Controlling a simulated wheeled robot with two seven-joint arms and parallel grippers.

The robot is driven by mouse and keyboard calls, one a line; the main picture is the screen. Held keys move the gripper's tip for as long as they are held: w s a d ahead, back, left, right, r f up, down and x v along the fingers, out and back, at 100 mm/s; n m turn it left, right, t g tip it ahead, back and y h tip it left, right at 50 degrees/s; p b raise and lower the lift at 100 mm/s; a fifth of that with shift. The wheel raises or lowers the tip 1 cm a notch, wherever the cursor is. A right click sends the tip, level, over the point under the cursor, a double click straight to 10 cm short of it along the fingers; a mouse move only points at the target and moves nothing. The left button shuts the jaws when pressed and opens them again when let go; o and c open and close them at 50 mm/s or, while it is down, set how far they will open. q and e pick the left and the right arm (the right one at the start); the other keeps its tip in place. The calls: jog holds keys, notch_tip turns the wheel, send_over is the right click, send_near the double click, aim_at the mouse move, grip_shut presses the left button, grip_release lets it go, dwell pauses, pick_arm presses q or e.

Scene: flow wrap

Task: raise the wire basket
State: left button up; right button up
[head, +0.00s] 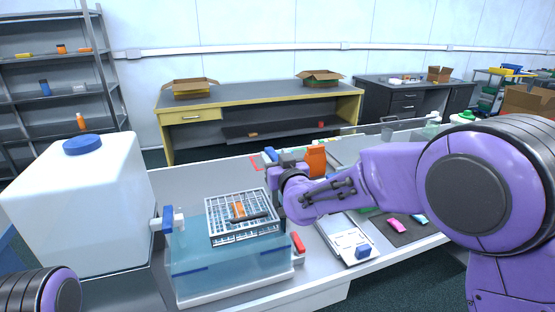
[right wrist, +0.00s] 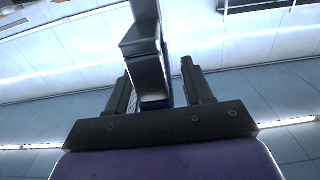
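The white wire basket (head: 226,234) sits at the top of a clear tank (head: 225,270) of bluish liquid. It holds a small orange item (head: 239,210), and a dark bar lies across it. My right gripper (head: 280,212) points down at the basket's right edge; I cannot tell whether it touches. In the right wrist view its two dark fingers (right wrist: 158,88) are apart. A grey upright part (right wrist: 145,45) shows between them, with a gap towards the right finger. I cannot tell what that part is. My left gripper is out of view; only a piece of my left arm shows at lower left.
A large white container (head: 80,205) with a blue cap stands left of the tank. A red item (head: 298,243) lies right of the tank. A white device (head: 350,243) and a dark mat (head: 405,232) with small packs lie further right. An orange object (head: 316,160) stands behind my right wrist.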

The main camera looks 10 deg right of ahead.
jog(key=shift+f, duration=0.1)
jog(key=shift+s+f+b, duration=0.1)
jog(key=shift+s+b, duration=0.2)
jog(key=shift+s, duration=0.1)
jog(key=s+d+b, duration=0.1)
jog(key=s+b, duration=0.1)
jog(key=s, duration=0.7)
jog(key=shift+s+b, duration=0.3)
jog(key=shift+d+r, duration=0.1)
jog(key=shift+r, duration=0.1)
